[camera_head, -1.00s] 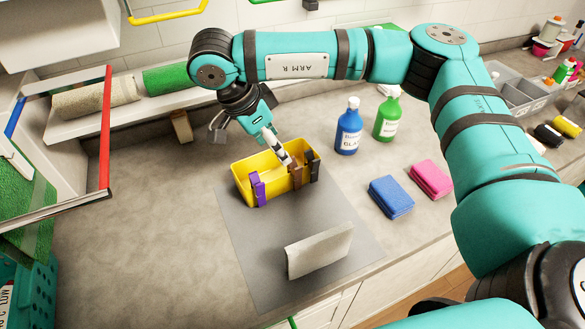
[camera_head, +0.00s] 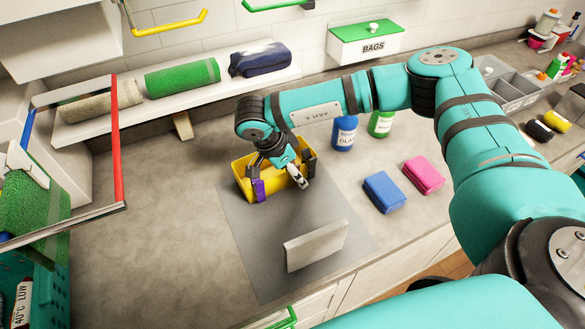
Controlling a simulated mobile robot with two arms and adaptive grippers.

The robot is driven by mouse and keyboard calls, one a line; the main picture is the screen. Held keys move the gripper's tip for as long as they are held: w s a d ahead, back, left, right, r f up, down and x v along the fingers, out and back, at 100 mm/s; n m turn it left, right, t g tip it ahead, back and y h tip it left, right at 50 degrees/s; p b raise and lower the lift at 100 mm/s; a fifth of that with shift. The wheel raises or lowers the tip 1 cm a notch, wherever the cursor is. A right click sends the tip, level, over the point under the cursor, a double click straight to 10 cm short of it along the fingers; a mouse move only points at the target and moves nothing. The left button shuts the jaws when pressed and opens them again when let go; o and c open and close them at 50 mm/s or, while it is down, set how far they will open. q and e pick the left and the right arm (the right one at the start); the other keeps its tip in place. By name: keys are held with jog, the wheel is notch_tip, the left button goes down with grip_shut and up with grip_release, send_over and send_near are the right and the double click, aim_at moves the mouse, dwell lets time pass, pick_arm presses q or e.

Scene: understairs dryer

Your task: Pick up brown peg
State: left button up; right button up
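A yellow bin (camera_head: 246,183) sits on the grey mat, with clothes pegs clipped on its rim. A purple peg (camera_head: 258,190) is on the front rim at the left. A dark peg (camera_head: 311,164) is at the right end. The brown peg is not clearly visible now; my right gripper covers the front rim where it was. My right gripper (camera_head: 300,178) points down at the right half of the bin's front rim. Whether its fingers are open or hold something cannot be made out. My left gripper is not in view.
A light upright panel (camera_head: 316,246) stands on the mat (camera_head: 250,245) in front of the bin. The counter left of the mat is clear.

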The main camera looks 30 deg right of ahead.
jog(key=shift+c, duration=0.4)
jog(key=c, duration=0.8)
